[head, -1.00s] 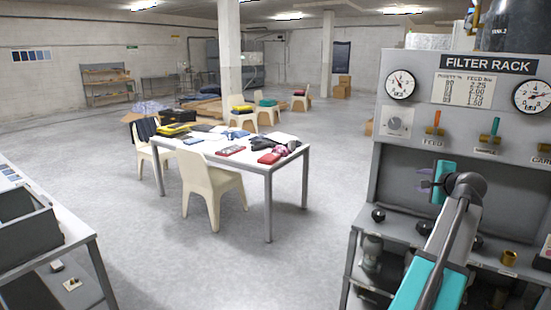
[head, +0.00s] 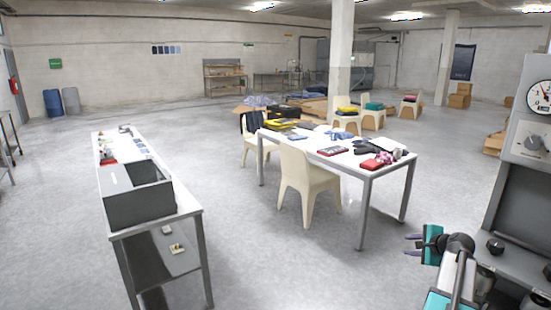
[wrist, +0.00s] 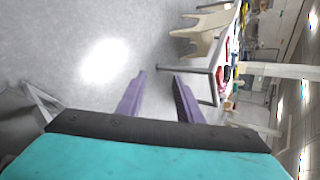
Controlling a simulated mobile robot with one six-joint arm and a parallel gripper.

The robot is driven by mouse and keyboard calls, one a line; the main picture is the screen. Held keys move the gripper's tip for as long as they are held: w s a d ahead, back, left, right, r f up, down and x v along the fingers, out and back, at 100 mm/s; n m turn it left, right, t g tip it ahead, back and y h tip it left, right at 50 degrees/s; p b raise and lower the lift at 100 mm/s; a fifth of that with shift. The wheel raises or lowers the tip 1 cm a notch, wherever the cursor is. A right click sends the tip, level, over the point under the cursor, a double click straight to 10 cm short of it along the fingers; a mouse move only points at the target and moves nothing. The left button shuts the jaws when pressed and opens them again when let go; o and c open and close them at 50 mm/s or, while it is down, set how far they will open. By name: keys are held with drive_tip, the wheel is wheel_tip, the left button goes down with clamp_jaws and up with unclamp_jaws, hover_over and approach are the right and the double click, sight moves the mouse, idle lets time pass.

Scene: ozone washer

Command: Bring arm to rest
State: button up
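The gripper touches nothing that I can see.
A white table (head: 340,158) with cluttered items and a cream chair (head: 307,185) stand ahead. A bench (head: 190,207) bearing a grey open box (head: 138,208) is at left. The floor between is clear.

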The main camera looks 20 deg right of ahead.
drive_tip(key=w+a+f+n+g+y, duration=0.1)
drive_tip(key=w+a+f, duration=0.3)
drive_tip(key=a+f, duration=0.15)
drive_tip(key=w+a+f+n+y, duration=0.1)
drive_tip(key=w+a+f+y, duration=0.15)
drive_tip(key=a+f, duration=0.35)
drive_tip(key=w+a+f+n+g+y, duration=0.1)
drive_tip(key=a+f+n+g, duration=0.1)
drive_tip(key=a+f, duration=0.7)
drive_tip(key=a+f+n+g+y, duration=0.1)
drive_tip(key=a+f+n, duration=0.25)
drive_tip(key=a, duration=1.05)
drive_tip(key=w+a+f+n+g+y, duration=0.1)
drive_tip(key=a+f+g, duration=0.1)
drive_tip(key=a+f, duration=0.75)
drive_tip(key=s+a+f+n+g, duration=0.35)
drive_tip(key=s+a+f, duration=0.25)
drive_tip(key=s+a, duration=0.35)
drive_tip(key=s+a+f+n+g, duration=0.3)
drive_tip(key=s+a+f+n, duration=0.15)
drive_tip(key=s+a, duration=0.55)
drive_tip(key=s+d+f+n+g+h, duration=0.1)
drive_tip(key=s+f+n+g+h, duration=0.1)
drive_tip(key=s+n, duration=0.6)
drive_tip(key=s+g+h, duration=0.1)
drive_tip(key=s, duration=0.5)
drive_tip(key=shift+s+d+f+h+b, duration=0.15)
drive_tip(key=shift+s+f+h+b, duration=0.05)
drive_tip(key=shift+s+h+b, duration=0.2)
